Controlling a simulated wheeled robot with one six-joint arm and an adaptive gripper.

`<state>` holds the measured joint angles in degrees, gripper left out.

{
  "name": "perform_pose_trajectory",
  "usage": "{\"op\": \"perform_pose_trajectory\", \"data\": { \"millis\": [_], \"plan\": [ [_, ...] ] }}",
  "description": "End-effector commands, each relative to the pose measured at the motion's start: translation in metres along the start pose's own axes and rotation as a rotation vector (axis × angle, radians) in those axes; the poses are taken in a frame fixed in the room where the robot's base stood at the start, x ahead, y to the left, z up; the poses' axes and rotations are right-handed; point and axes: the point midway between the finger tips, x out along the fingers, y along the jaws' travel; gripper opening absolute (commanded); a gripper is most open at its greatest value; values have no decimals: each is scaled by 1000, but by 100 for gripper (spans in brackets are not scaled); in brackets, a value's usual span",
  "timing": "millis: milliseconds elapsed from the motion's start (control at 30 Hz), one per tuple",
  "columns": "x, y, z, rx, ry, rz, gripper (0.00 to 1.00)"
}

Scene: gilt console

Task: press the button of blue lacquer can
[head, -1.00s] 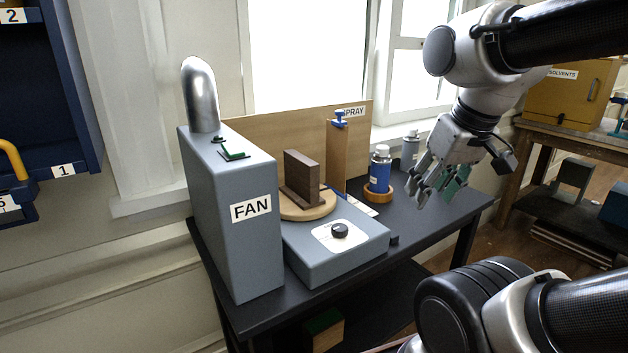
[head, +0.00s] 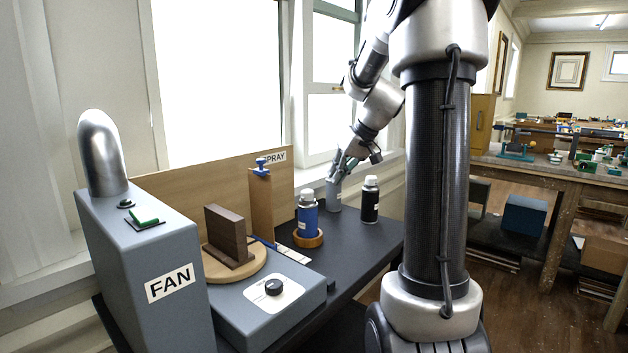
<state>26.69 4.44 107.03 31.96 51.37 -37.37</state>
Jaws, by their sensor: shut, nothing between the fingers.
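The blue lacquer can (head: 307,221) stands upright in a round wooden ring (head: 309,240) on the dark bench, with a pale cap on top. My gripper (head: 337,179) is shut and empty. It appears at the top of a grey can (head: 333,196) behind and to the right of the blue can; I cannot tell whether it touches. A black can (head: 370,199) with a white cap stands to the right of the grey one. The button on the blue can is too small to make out.
A grey fan box (head: 150,270) stands at the left front. A turntable (head: 235,262) carries a brown block (head: 229,235). A wooden post (head: 262,205) with a blue clamp stands left of the blue can. The bench right of it is fairly clear.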

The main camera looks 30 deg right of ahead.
Motion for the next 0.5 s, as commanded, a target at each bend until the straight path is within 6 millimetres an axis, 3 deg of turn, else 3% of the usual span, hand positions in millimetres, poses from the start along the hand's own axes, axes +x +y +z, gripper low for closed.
{"op": "perform_pose_trajectory", "data": {
  "millis": [33,100,167,300,500],
  "plan": [
    [1,2,-29,-70,60,-17,0],
    [-6,-7,-63,-191,146,-29,0],
    [-15,-14,-80,-279,199,-29,0],
    [-16,-18,-86,-410,229,-22,0],
    [-16,-18,-85,-466,229,-14,0]
  ]
}}
